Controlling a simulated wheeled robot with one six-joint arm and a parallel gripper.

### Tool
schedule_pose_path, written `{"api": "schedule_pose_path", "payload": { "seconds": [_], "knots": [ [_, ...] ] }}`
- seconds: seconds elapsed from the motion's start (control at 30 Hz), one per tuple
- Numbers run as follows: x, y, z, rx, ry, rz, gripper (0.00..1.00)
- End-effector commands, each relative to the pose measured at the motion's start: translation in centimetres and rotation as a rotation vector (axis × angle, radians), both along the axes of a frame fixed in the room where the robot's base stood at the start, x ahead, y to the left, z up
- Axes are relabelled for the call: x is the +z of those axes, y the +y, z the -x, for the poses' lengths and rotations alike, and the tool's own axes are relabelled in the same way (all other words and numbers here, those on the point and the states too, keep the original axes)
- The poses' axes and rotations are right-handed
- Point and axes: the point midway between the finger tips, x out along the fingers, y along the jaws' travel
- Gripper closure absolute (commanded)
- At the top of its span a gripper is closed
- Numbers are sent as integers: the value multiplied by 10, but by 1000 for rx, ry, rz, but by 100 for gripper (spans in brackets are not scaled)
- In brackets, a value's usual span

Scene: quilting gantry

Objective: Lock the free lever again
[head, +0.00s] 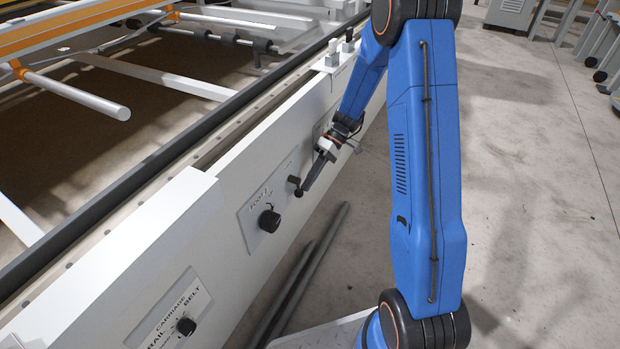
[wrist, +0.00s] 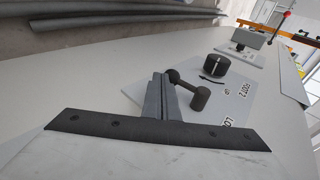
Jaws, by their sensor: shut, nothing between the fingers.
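The lever (wrist: 186,86) is a short dark rod with a ball end on a cylindrical hub, on a grey plate (wrist: 150,87) marked FOOT 2. In the head view the lever's hub (head: 293,179) sits on the side of the white beam, with its ball low beside my fingertips. My gripper (head: 306,186) is shut and empty. In the wrist view its fingers (wrist: 160,85) are together beside the ball end; I cannot tell whether they touch it. The lettering near the lever is only partly visible.
A black dial (head: 269,220) is on the same plate, left of the lever. A further dial (head: 186,326) is on the CARRIAGE RAIL BELT plate. Dark pipes (head: 311,274) lie on the floor below the beam. Open floor (head: 540,220) is to the right.

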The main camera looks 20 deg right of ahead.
Motion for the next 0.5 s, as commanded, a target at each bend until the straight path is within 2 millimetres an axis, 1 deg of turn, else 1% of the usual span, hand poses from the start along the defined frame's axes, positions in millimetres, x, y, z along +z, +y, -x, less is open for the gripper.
{"api": "schedule_pose_path", "payload": {
  "seconds": [0.5],
  "knots": [
    [-7, 5, 5, 0, -1, 1, 100]
  ]
}}
